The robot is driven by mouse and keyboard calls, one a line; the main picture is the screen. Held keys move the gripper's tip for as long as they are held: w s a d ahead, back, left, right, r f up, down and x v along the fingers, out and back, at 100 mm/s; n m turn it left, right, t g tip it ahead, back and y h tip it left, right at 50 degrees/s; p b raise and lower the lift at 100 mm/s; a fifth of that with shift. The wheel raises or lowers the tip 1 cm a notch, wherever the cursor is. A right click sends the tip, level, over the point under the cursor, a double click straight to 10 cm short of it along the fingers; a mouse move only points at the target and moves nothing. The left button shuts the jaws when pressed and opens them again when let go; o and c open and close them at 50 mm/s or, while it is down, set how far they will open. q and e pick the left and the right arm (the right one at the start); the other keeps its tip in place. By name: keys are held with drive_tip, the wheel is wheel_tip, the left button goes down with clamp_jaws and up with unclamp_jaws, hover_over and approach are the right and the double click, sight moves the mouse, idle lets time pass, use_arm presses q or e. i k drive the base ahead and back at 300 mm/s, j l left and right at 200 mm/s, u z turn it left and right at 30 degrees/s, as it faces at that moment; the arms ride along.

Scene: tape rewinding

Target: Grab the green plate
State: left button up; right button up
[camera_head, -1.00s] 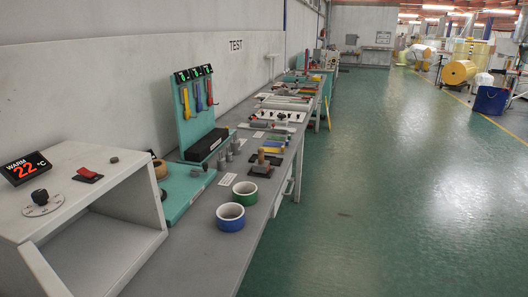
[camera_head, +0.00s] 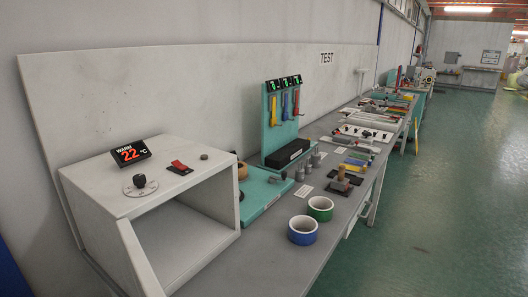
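A flat teal-green plate (camera_head: 257,205) lies on the grey bench, just right of the white box, with a few small grey and dark parts on it. Behind it stands an upright teal-green board (camera_head: 270,138) with coloured tools hanging on it and small displays on top. I cannot tell for sure which of these two is the green plate. Neither gripper is in view.
An open-fronted white box (camera_head: 165,213) with a temperature display (camera_head: 131,152) stands at the near left. A green ring (camera_head: 320,209) and a blue ring (camera_head: 302,231) stand near the bench edge. The green floor (camera_head: 440,220) on the right is clear.

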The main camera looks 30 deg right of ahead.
sight(359, 156)
drive_tip(key=l+u, duration=0.4)
drive_tip(key=l, duration=2.4)
drive_tip(key=i+l+u, duration=0.25)
drive_tip(key=l, duration=1.45)
drive_tip(key=l+u, duration=0.3)
drive_tip(key=l, duration=1.4)
